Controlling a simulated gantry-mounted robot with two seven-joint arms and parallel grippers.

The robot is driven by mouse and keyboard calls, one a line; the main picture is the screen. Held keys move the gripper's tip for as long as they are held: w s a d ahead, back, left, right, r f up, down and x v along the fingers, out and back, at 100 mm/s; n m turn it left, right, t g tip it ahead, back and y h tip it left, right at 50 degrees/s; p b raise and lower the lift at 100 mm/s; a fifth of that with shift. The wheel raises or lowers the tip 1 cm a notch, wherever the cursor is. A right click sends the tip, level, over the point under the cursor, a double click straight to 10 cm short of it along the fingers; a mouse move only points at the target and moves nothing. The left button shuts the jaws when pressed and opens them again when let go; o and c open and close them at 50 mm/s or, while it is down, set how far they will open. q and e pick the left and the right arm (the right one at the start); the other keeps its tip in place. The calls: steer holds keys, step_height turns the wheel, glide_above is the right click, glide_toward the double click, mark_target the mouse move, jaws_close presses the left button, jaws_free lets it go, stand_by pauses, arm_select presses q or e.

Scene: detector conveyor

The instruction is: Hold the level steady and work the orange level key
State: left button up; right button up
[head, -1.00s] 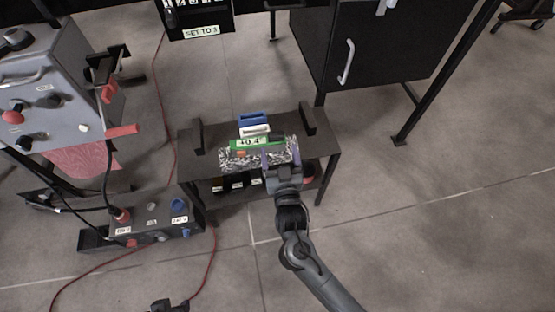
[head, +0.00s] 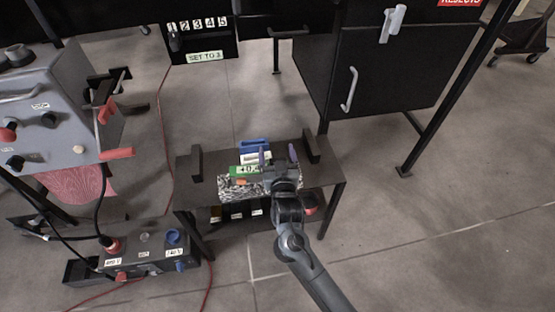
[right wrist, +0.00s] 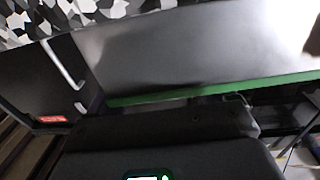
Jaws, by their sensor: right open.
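The level is a green bar (head: 240,170) with a pale readout on the small black table, its right part hidden behind my right gripper. The readout begins "+0"; the rest is covered. The orange key (head: 239,181) shows at the level's front, left of the gripper. A black-and-white speckled block (head: 229,191) lies just in front of the level. My right gripper (head: 278,155) is open, fingers pointing away, over the right part of the level and block. I cannot tell if it touches them. Speckled surface (right wrist: 90,18) also shows in the right wrist view. My left gripper is out of view.
Blue (head: 254,145) and white (head: 256,157) blocks stand behind the level. Dark uprights flank the black table (head: 191,185). A control box (head: 150,262) with knobs sits on the floor at left. A grey console (head: 60,125) stands further left. A black cabinet (head: 385,65) is behind right.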

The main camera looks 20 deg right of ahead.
steer(key=shift+c, duration=0.5)
steer(key=c, duration=0.9)
steer(key=shift+c, duration=1.2)
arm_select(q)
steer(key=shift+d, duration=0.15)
arm_select(e)
steer(key=shift+f, duration=0.1)
steer(key=shift+f, duration=0.1)
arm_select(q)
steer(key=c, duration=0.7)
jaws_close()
